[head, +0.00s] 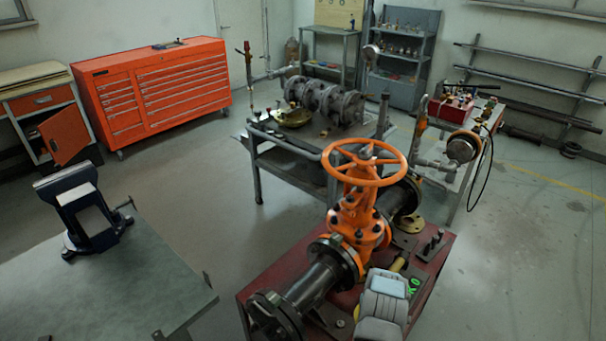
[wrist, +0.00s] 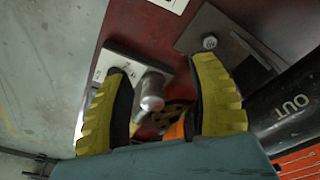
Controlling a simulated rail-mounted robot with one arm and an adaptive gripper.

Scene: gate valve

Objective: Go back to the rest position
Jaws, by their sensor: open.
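The orange gate valve (head: 357,215) with its round handwheel (head: 365,167) stands upright on the red bench (head: 425,290). My gripper (head: 399,263) is low over the bench, right of the valve in the head view, partly hidden by my grey wrist. In the wrist view its two yellow ridged fingers (wrist: 162,68) are spread apart. A silver post (wrist: 152,90) on a pale plate (wrist: 125,68) shows between them; I cannot tell whether they touch it. A bit of orange shows low between the fingers.
A metal bracket (wrist: 228,50) stands nearby. A grey table with a vise (head: 90,212) is at left, a cluttered workbench (head: 258,155) behind. Open floor (head: 530,250) lies at right.

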